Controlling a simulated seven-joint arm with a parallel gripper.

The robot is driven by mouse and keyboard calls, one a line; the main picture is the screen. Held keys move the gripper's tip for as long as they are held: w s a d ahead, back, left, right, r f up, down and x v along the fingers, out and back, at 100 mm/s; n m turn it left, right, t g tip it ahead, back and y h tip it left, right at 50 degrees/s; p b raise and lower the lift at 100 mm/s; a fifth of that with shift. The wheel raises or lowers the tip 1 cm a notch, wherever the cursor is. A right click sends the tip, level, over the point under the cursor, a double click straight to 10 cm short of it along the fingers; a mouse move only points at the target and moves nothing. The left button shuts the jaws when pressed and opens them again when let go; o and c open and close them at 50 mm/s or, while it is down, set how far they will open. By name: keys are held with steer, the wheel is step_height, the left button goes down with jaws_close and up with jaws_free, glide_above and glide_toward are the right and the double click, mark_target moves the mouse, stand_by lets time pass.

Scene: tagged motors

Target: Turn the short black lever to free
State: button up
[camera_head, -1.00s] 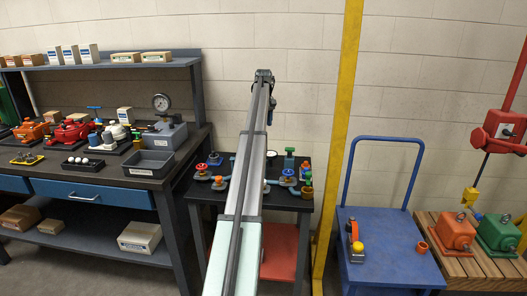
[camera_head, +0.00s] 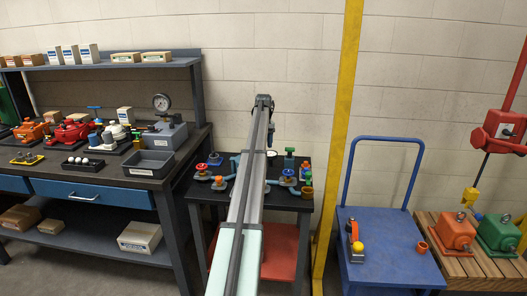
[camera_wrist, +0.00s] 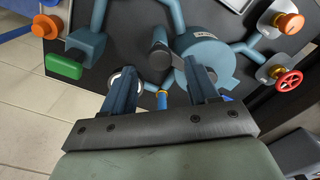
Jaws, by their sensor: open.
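A short black lever with a rounded end (camera_wrist: 160,48) stands out from the dark panel in the wrist view, near a blue-grey round body with a pale label (camera_wrist: 212,62). My gripper (camera_wrist: 158,72) is open, with its two dark blue fingers apart and the lever's end visible in the gap just beyond them. I cannot tell whether a finger touches it. In the head view my arm hides the lever, and my gripper (camera_head: 269,106) is over the small dark table (camera_head: 205,193).
In the wrist view an orange knob (camera_wrist: 46,27), a green block (camera_wrist: 64,66), another orange knob (camera_wrist: 288,22) and a red handwheel (camera_wrist: 288,80) surround the lever. In the head view a yellow post (camera_head: 340,130) and a blue cart (camera_head: 385,240) stand to the right.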

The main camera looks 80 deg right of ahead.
steer(key=shift+f, duration=1.6)
steer(key=c, duration=1)
